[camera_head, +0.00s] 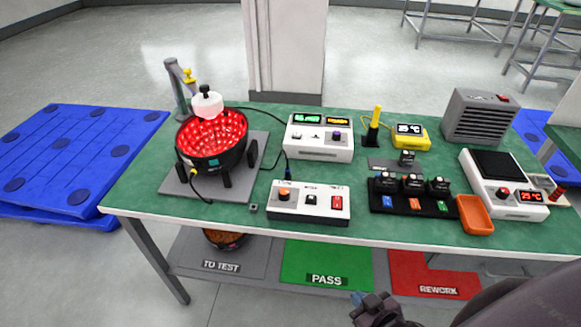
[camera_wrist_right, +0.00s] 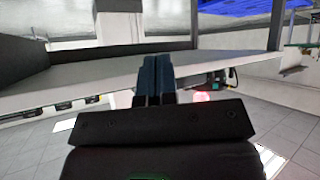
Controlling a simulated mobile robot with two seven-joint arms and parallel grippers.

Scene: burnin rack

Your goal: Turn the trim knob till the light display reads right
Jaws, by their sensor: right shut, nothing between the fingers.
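A white control box (camera_head: 310,214) stands at the table's front edge, with an orange knob (camera_head: 284,194), a black switch (camera_head: 310,199) and a red rocker (camera_head: 337,202). Its labels are too small to read surely. Behind it, a white instrument (camera_head: 318,153) has a green display (camera_head: 307,119), a yellow display (camera_head: 338,121) and a dark blue knob (camera_head: 336,136); the readings are not legible. A black bowl-shaped lamp (camera_head: 233,160) glows red inside. My right gripper (camera_head: 362,298) is below the table's front edge, away from both knobs; its fingers (camera_wrist_right: 153,80) are together and empty. My left gripper is not in view.
A black tray (camera_head: 390,207) with several small black units, an orange bin (camera_head: 474,215) and a white hot-plate-like device (camera_head: 498,187) occupy the right of the green table (camera_head: 133,193). A yellow meter (camera_head: 411,136) stands behind. Grey, green and red mats lie on the lower shelf.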

